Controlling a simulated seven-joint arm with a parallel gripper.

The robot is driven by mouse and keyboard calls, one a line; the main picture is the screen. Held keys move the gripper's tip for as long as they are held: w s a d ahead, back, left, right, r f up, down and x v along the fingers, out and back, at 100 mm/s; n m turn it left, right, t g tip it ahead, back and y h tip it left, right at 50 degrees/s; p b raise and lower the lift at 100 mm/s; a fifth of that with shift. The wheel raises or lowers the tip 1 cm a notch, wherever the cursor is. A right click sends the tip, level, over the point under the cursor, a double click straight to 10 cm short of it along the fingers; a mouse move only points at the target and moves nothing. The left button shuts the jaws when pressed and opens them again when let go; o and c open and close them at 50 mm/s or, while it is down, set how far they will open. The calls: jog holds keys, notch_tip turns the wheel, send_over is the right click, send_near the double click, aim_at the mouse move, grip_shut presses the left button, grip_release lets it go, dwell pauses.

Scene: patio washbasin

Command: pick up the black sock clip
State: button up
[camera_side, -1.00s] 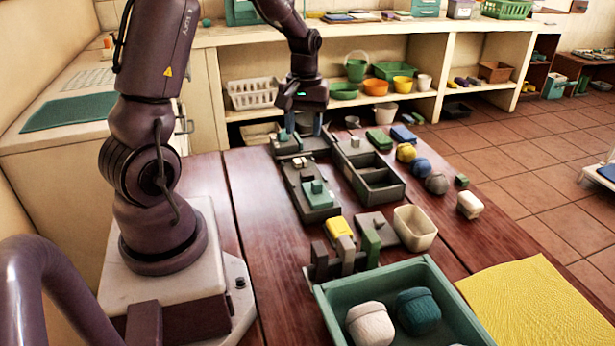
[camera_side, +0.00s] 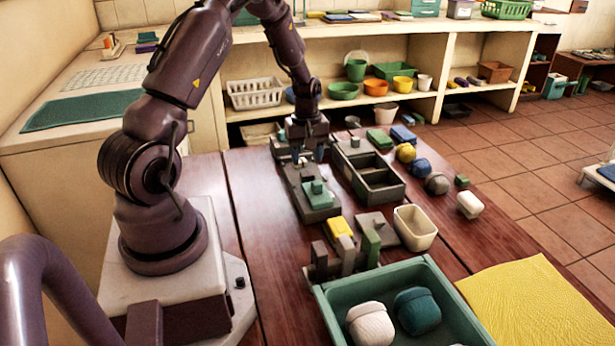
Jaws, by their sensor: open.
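My gripper (camera_side: 308,156) points down over the far end of a row of low dark grey holders on the red-brown wooden table (camera_side: 235,215). Its bluish fingertips are apart, and I see nothing held between them. I cannot pick out the black sock clip for certain; it may be small, dark against the grey holders, or hidden by my gripper. The nearer dark grey holder (camera_side: 322,212) carries a teal block (camera_side: 317,193).
A grey divided tray (camera_side: 382,194) stands right of my gripper. A cream bin (camera_side: 415,228), a green tray (camera_side: 455,296) with two balls and a yellow cloth (camera_side: 535,300) are nearer. The table's left part is clear.

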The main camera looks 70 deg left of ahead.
aim_at(307, 176)
jog(key=f, duration=0.5)
jog(key=shift+a, duration=0.25)
jog(key=shift+r, duration=0.1)
jog(key=c, duration=0.7)
